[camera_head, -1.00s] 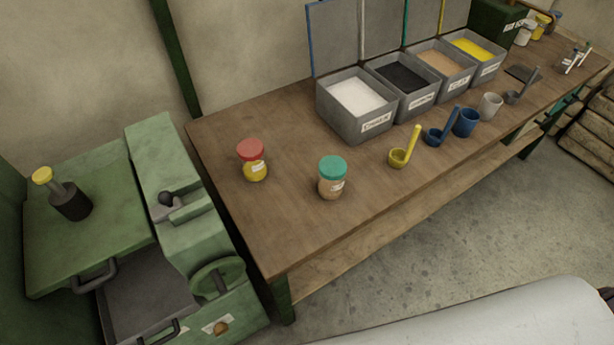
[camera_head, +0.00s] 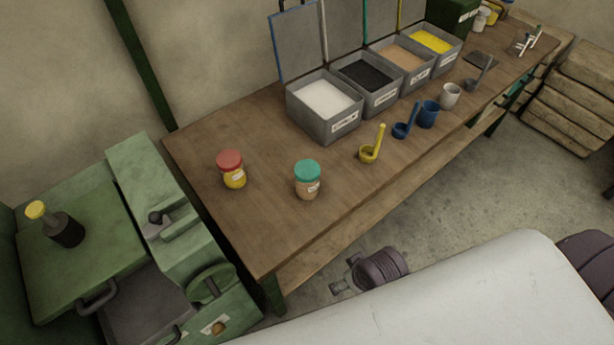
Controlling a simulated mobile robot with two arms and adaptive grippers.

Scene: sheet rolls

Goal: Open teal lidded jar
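The teal lidded jar (camera_head: 307,180) stands upright near the front edge of the wooden table, with its teal lid on and tan contents showing below. My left gripper (camera_head: 343,275) is low in front of the table, over the floor, apart from the jar and below it in the picture. Its two fingers look spread and nothing shows between them. My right gripper is out of view; only a dark part of my own arm shows at the right edge.
A red-lidded jar (camera_head: 232,169) with yellow contents stands left of the teal one. A yellow ladle (camera_head: 371,146), blue ladle (camera_head: 405,126) and blue cup (camera_head: 429,114) stand to the right. Open grey bins (camera_head: 323,108) line the back. A green machine (camera_head: 150,190) adjoins the table's left end.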

